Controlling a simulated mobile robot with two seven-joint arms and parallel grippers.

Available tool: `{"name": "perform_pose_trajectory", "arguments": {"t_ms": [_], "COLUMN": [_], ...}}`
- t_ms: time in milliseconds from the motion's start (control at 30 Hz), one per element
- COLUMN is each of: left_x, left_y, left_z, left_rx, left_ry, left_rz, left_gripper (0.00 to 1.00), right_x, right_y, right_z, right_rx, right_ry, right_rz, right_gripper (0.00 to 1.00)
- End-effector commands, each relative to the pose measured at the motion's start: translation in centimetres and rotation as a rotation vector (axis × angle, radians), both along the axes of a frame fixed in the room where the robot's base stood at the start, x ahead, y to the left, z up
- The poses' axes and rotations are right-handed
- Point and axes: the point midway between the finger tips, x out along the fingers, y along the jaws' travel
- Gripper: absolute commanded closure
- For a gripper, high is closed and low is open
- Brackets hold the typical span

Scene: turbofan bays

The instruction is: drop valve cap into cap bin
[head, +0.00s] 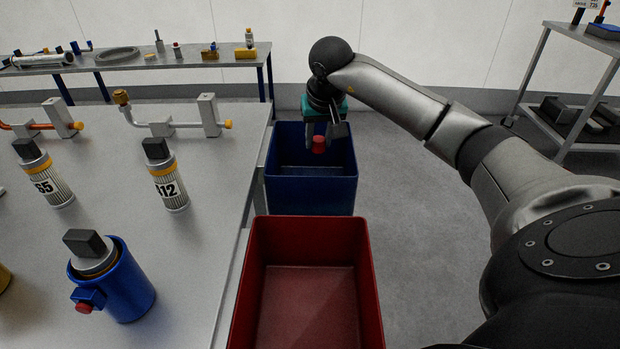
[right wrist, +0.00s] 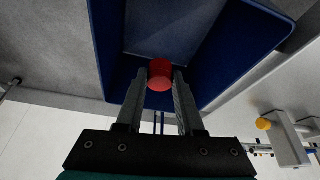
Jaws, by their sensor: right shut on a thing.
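A red valve cap (head: 318,145) is held between the fingers of my right gripper (head: 325,138), which is shut on it. The cap also shows in the right wrist view (right wrist: 160,74), between the two fingertips. The gripper points down over a blue bin (head: 311,195), and the cap is above the bin's opening toward its far side. The blue bin also fills the upper part of the right wrist view (right wrist: 200,28) and its floor looks empty. A red bin (head: 306,230) stands nearer, in front of the blue one, and looks empty. My left gripper is not in view.
A grey table (head: 215,140) on the left holds numbered cylinders (head: 170,190), a blue canister (head: 130,292) with a red cap on its side, and pipe fittings. A bench with small parts stands behind, a shelf (head: 565,85) at right. Grey floor is clear.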

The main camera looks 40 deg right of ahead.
Motion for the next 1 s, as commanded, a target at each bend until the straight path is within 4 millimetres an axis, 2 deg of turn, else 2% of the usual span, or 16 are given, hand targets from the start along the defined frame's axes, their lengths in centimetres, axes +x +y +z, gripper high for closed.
{"name": "perform_pose_trajectory", "arguments": {"t_ms": [400, 433, 733, 1000], "left_x": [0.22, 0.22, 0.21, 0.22], "left_y": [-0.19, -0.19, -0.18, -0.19], "left_z": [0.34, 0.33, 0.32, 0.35], "left_rx": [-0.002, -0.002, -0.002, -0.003], "left_ry": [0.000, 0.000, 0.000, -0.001], "left_rz": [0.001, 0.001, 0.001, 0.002], "left_gripper": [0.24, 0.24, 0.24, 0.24], "right_x": [0.00, -0.01, -0.01, -0.03], "right_y": [0.00, 0.01, 0.00, 0.01], "right_z": [-0.17, -0.18, -0.19, -0.10], "right_rx": [0.000, 0.000, 0.000, 0.000], "right_ry": [0.000, 0.000, 0.000, 0.000], "right_rz": [0.000, 0.000, 0.000, 0.000], "right_gripper": [1.00, 0.61, 0.29, 0.29]}}
